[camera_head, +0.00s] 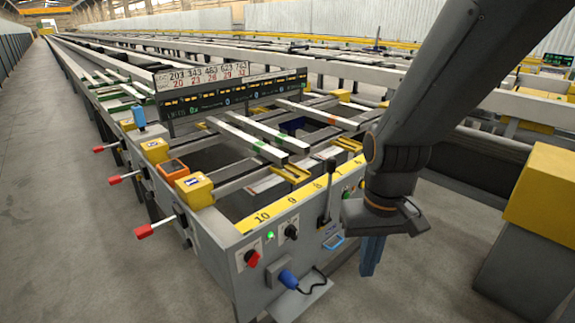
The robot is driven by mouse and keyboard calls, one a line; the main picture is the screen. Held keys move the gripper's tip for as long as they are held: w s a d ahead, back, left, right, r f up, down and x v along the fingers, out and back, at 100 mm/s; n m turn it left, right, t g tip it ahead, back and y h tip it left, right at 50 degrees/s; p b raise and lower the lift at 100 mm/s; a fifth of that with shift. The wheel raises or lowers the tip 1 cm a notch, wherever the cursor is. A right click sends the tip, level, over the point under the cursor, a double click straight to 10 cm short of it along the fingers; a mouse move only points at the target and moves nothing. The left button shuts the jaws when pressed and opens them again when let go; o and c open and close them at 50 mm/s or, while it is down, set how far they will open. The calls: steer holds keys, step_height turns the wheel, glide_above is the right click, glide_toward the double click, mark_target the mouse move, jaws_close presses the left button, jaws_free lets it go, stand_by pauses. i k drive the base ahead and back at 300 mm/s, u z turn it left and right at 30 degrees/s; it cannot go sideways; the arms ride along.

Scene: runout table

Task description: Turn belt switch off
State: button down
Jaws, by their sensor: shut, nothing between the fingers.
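The grey control panel (268,276) at the end of the runout table carries a red rotary switch (251,258) at the left and a black rotary switch (291,231) on a white plate to its right. A green lamp (270,236) glows between them. Labels are too small to read, so I cannot tell which one is the belt switch. My gripper (371,268) hangs down with its blue fingers together, to the right of the panel and apart from both switches. Nothing shows between the fingers. My arm hides the right end of the panel.
A black lever (325,195) stands up from the panel. A blue plug (289,279) and cable sit below the switches above a small shelf (300,300). Red-handled levers (148,231) stick out at left. A yellow-topped block (545,190) stands at right. The left floor is clear.

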mark_target(252, 258)
steer(key=u, duration=0.45)
steer(key=k, duration=1)
steer(key=z, duration=0.3)
